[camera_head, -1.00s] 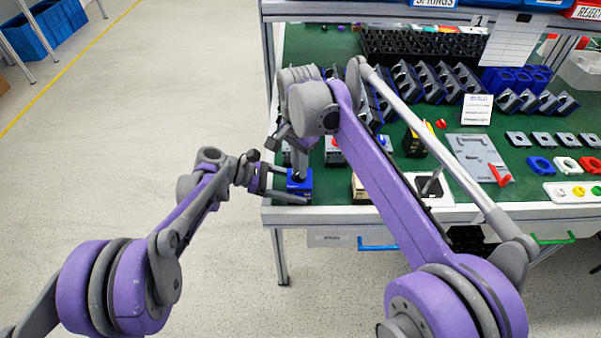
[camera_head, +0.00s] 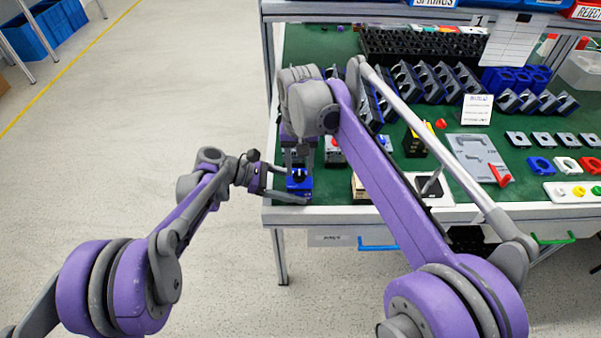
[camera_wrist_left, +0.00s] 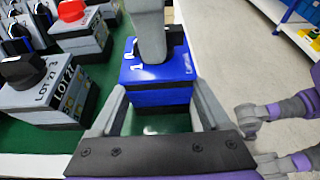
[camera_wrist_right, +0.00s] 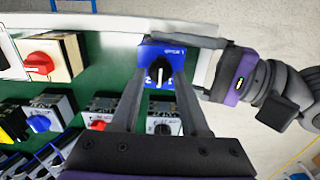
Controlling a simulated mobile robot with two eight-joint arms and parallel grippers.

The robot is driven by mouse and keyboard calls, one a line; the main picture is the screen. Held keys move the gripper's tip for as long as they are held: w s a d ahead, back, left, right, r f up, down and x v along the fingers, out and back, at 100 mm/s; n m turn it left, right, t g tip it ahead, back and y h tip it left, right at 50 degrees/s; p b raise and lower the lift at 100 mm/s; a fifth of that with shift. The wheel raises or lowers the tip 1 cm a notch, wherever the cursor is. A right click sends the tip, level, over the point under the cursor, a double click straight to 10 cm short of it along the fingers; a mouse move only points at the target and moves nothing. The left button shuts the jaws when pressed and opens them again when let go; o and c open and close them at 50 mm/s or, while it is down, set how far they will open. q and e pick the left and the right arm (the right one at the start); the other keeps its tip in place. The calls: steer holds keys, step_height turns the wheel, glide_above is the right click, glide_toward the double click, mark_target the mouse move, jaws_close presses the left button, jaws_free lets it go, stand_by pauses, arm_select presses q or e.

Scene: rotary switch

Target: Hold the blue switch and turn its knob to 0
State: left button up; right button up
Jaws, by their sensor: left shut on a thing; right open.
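The blue switch (camera_head: 299,184) stands at the near left edge of the green bench top. My left gripper (camera_wrist_left: 160,108) is shut on its blue body from two sides. Its black knob (camera_wrist_right: 158,72) has a white pointer line, which runs toward the bottom of the right wrist view. My right gripper (camera_wrist_right: 160,80) is open, with its fingers on both sides of the knob; contact cannot be told. In the left wrist view a grey right finger hides part of the knob, and white marks including a 1 show on the blue face (camera_wrist_left: 150,72).
Grey switches with red and black knobs (camera_wrist_left: 68,12) (camera_wrist_left: 25,72) stand close beside the blue switch. A beige switch with a red knob (camera_wrist_right: 42,62) is nearby. My right arm crosses over the bench in the head view. Open floor lies left of the bench.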

mark_target(299, 172)
steer(key=shift+r, duration=2.5)
arm_select(q)
steer(key=o, duration=1.2)
steer(key=shift+o, duration=0.2)
steer(key=shift+a, duration=0.1)
